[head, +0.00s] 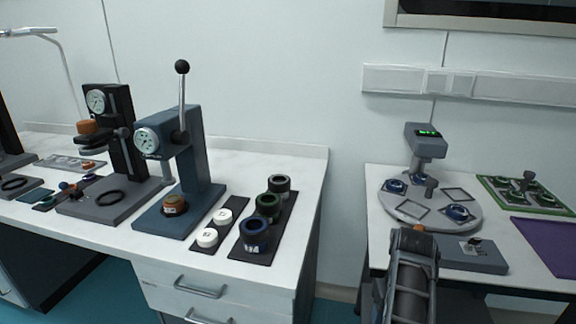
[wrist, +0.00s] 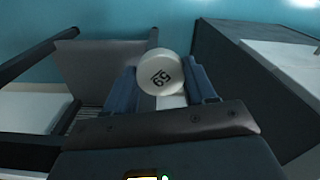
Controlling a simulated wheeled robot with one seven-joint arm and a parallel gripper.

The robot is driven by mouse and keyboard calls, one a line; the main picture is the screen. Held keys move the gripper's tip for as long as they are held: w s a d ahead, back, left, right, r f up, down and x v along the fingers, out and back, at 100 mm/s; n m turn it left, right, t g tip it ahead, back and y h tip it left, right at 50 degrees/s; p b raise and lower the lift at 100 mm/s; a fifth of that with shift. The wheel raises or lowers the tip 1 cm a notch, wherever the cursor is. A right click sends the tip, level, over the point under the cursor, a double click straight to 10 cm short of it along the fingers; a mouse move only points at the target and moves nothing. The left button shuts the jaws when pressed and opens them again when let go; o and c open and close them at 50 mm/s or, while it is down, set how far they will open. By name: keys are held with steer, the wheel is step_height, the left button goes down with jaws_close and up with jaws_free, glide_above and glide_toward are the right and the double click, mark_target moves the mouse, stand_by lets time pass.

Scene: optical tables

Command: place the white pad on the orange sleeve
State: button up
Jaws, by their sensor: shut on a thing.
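In the wrist view my gripper (wrist: 163,88) is shut on a white round pad (wrist: 160,70) with a dark printed number. The pad sits between the two blue-grey fingers, in the air. In the head view my arm is at the lower right, and the gripper and held pad cannot be made out. The orange sleeve (head: 174,204), brownish orange with a pale label, stands on the base of the blue press (head: 178,160), under its ram. It is well to the left of my arm. Two more white pads (head: 207,237) (head: 223,216) lie on a dark mat.
Several dark ringed parts stand on a black mat (head: 280,215) right of the pads. A black press (head: 112,150) with an orange-brown part is further left. A gap separates this bench from the right table, which bears a grey round plate (head: 425,212) and a purple mat (head: 548,245).

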steer(key=shift+s+a+f, duration=0.5)
steer(key=shift+s, duration=0.15)
steer(key=shift+s+f, duration=0.15)
steer(key=shift+s, duration=0.1)
steer(key=s+f, duration=0.3)
steer(key=s, duration=0.6)
steer(key=shift+f, duration=0.15)
